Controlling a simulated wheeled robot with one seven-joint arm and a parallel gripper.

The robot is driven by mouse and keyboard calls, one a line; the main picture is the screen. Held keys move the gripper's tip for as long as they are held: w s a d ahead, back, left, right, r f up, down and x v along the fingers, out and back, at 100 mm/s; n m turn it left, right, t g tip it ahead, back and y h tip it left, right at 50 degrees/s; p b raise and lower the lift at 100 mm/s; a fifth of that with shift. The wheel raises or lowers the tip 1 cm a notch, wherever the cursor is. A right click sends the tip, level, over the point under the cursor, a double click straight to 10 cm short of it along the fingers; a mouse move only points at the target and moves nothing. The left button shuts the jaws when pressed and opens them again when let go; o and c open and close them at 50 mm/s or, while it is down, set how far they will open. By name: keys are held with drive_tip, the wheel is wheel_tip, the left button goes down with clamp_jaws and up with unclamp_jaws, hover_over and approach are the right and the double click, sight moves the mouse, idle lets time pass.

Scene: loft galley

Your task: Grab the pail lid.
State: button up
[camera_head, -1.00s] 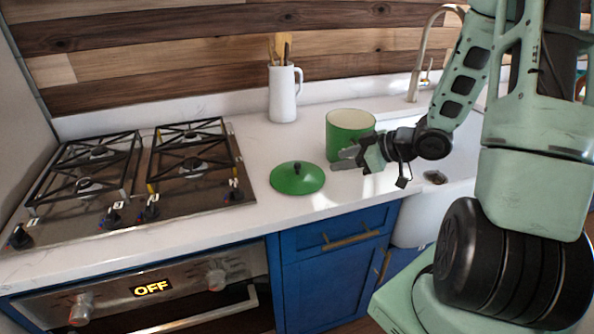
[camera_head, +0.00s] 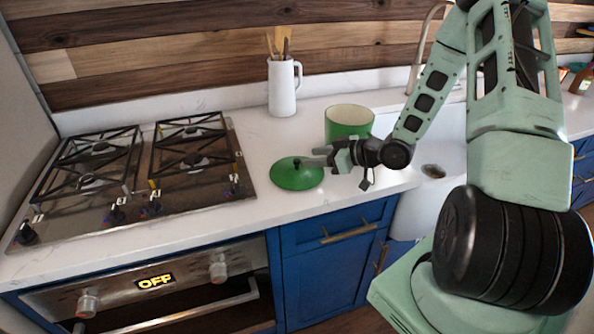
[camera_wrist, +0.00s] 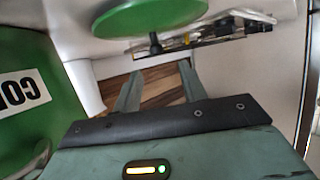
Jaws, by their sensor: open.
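The pail lid (camera_head: 293,179) is a green dome with a small dark knob. It lies on the white counter between the stove and the green pail. My gripper (camera_head: 313,156) is open and empty, with its fingers just right of the knob and slightly above the lid. In the wrist view the lid (camera_wrist: 150,17) is at the top, with its knob (camera_wrist: 155,43) a little beyond the gap between my open fingers (camera_wrist: 158,84). The green pail (camera_head: 349,124) stands open behind my gripper; its lettered side (camera_wrist: 30,95) fills the left of the wrist view.
A gas stove (camera_head: 140,175) is to the left. A white pitcher (camera_head: 282,88) with wooden utensils stands at the back. The sink (camera_head: 440,180) is to the right. The counter's front edge runs close in front of the lid.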

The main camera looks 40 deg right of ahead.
sight(299, 160)
drive_tip(key=shift+d+f+p+x, duration=0.15)
drive_tip(key=shift+p+x, duration=0.15)
drive_tip(key=shift+x, duration=0.6)
drive_tip(key=shift+f+p+x, duration=0.15)
drive_tip(key=shift+p+x, duration=0.15)
drive_tip(key=shift+x, duration=0.6)
drive_tip(key=shift+d+f+p+x, duration=0.15)
drive_tip(key=shift+p+x, duration=0.15)
drive_tip(key=shift+x, duration=0.6)
clamp_jaws()
